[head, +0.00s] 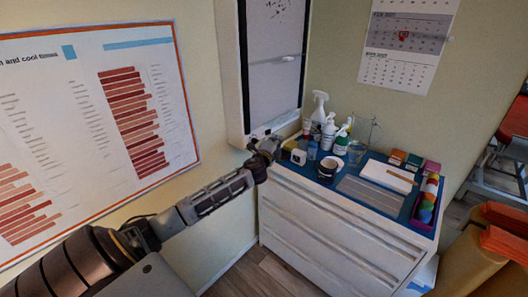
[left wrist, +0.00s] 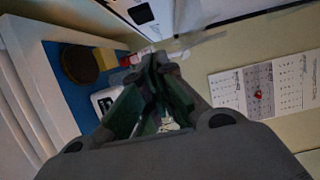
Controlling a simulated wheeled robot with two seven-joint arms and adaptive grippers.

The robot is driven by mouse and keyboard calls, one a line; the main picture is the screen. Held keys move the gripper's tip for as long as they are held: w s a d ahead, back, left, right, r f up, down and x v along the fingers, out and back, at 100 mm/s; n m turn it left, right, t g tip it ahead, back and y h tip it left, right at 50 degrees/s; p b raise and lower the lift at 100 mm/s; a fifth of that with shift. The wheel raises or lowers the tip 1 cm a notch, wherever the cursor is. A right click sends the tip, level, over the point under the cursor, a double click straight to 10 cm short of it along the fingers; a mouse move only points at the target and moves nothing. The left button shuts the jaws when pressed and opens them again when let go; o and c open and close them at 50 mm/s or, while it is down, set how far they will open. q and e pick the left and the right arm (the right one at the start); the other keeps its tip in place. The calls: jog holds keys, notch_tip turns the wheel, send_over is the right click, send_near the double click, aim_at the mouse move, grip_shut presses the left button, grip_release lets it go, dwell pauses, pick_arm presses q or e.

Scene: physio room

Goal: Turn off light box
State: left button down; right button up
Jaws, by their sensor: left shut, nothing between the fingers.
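The light box (head: 272,60) hangs on the wall above the cabinet in the head view. It has a white frame and a grey, unlit-looking panel, and its lower edge has small dark details. The switch is not clearly visible. My right gripper is not in view.
A chart (head: 95,120) hangs at left, a calendar (head: 405,40) at right. An orange chair (head: 490,245) stands at right.

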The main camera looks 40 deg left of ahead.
pick_arm(q)
jog(key=s, duration=0.9)
jog(key=shift+s, duration=0.2)
dwell(0.7)
jog(key=shift+f, duration=0.1)
dwell(0.3)
